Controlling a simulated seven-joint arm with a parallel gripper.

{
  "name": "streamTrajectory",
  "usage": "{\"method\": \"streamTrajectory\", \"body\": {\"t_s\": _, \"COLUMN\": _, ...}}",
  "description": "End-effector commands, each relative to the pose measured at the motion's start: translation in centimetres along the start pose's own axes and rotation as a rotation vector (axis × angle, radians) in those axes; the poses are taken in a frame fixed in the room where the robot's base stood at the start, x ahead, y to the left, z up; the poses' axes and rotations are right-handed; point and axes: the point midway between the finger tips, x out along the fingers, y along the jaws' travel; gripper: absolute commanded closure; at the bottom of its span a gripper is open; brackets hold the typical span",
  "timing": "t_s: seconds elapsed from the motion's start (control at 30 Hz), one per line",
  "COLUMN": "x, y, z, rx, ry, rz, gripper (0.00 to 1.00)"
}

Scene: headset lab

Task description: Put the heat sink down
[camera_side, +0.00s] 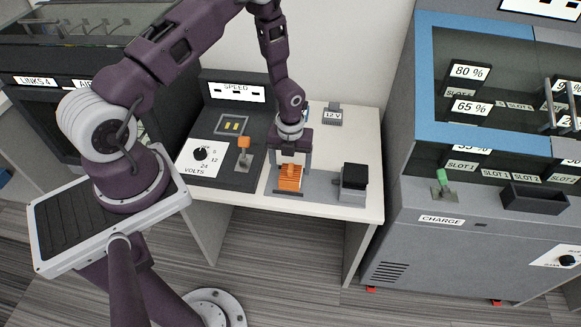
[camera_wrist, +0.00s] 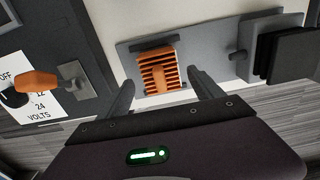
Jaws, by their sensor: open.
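The heat sink is an orange finned block (camera_side: 289,178) standing on a grey plate (camera_side: 318,186) on the white table. It also shows in the wrist view (camera_wrist: 160,72), at the left part of the plate. My gripper (camera_side: 290,172) is directly above the heat sink, pointing down. In the wrist view its two fingers (camera_wrist: 163,88) are spread apart, one on each side of the heat sink, with gaps visible between fingers and block. I cannot tell from these views how far the fingertips reach down beside it.
A black block (camera_side: 354,177) stands on the plate's right end. Left are an orange-handled lever (camera_side: 243,149) and a volts dial (camera_side: 200,154). A 12 V box (camera_side: 332,115) sits behind. A grey charge cabinet (camera_side: 440,219) with a green lever (camera_side: 442,180) stands right.

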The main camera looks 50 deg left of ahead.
Motion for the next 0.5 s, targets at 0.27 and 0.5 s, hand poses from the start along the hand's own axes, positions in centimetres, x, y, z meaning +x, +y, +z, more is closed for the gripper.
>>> {"method": "streamTrajectory", "body": {"t_s": 0.27, "x": -7.5, "y": -0.1, "z": 0.1, "rx": -0.001, "ry": -0.005, "rz": -0.005, "gripper": 0.24}}
{"method": "streamTrajectory", "body": {"t_s": 0.5, "x": -11.2, "y": -0.1, "z": 0.1, "rx": -0.018, "ry": -0.010, "rz": -0.002, "gripper": 0.24}}
